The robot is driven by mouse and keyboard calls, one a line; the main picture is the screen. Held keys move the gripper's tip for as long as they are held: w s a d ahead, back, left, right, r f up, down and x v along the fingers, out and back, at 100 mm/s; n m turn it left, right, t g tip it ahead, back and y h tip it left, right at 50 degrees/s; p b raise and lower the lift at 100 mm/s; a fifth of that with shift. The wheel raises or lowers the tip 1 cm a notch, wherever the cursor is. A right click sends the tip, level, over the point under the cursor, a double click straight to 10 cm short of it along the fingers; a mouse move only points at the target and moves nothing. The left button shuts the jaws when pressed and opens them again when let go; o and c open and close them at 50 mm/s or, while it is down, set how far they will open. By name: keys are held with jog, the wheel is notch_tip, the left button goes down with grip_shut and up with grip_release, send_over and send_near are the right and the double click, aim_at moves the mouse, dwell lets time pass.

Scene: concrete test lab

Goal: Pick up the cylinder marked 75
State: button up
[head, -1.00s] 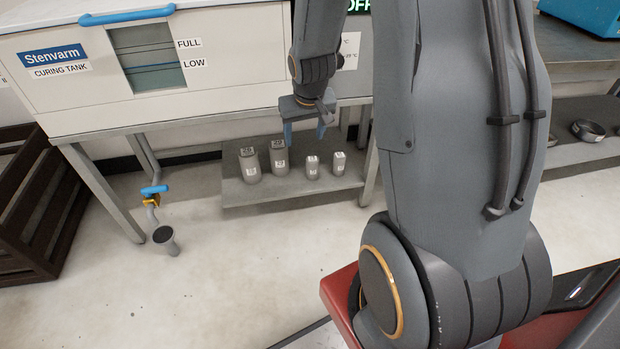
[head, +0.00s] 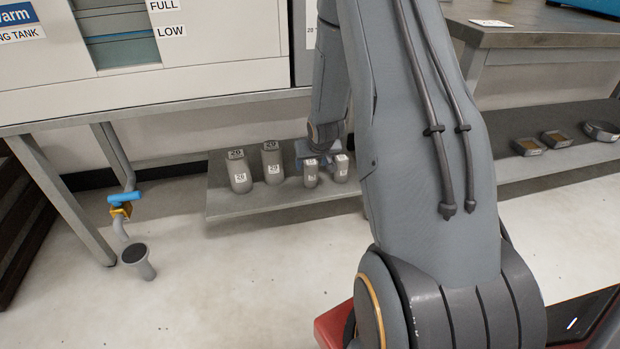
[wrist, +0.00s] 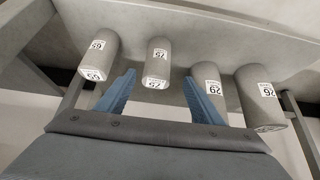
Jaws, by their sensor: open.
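The cylinder marked 75 (wrist: 157,58) is a small grey concrete cylinder with white labels, standing on a low shelf (head: 230,208). In the head view it (head: 311,180) is the third from the left. My gripper (head: 322,152) is low over the shelf at this cylinder, partly hidden by my arm. In the wrist view the two blue fingers of my gripper (wrist: 159,77) are open, with the 75 cylinder in line with the gap between their tips. Whether it is fully between them I cannot tell. Nothing is held.
A cylinder that seems marked 69 (wrist: 98,52) stands on one side. Larger cylinders marked 29 (head: 272,165) and 26 (head: 239,175) stand on the other. The curing tank (head: 200,85) overhangs the shelf. A valve pipe (head: 121,212) is at left.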

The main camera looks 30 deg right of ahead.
aim_at(312, 164)
jog(key=shift+d+b+x, duration=0.15)
jog(key=shift+b+x, duration=0.9)
jog(key=shift+x, duration=0.6)
jog(key=shift+d+b+x, duration=0.1)
jog(key=shift+b+x, duration=0.9)
jog(key=shift+x, duration=0.65)
jog(key=shift+r, duration=0.1)
jog(key=c, duration=1.5)
